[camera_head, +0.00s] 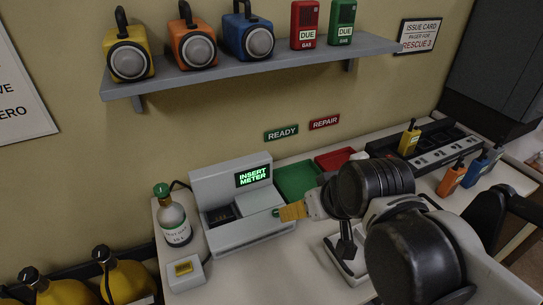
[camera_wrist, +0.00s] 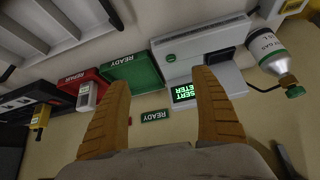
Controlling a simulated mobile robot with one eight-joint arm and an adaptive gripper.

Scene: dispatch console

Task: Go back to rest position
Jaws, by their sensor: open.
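My gripper (camera_head: 291,212) reaches out over the console, in front of the grey test station (camera_head: 235,243). In the wrist view, which is upside down, my gripper (camera_wrist: 163,78) shows two tan fingers spread apart with nothing held between them. The station's green screen (camera_head: 253,176) reads INSERT METER. My dark arm fills the right front of the head view and hides part of the table behind it.
A green tray (camera_head: 297,181) and a red tray (camera_head: 334,158) lie behind my gripper. A gas bottle (camera_head: 172,217) stands left of the station. A charger rack (camera_head: 440,152) and several radios are at right. A shelf (camera_head: 270,67) with lamps and meters hangs above.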

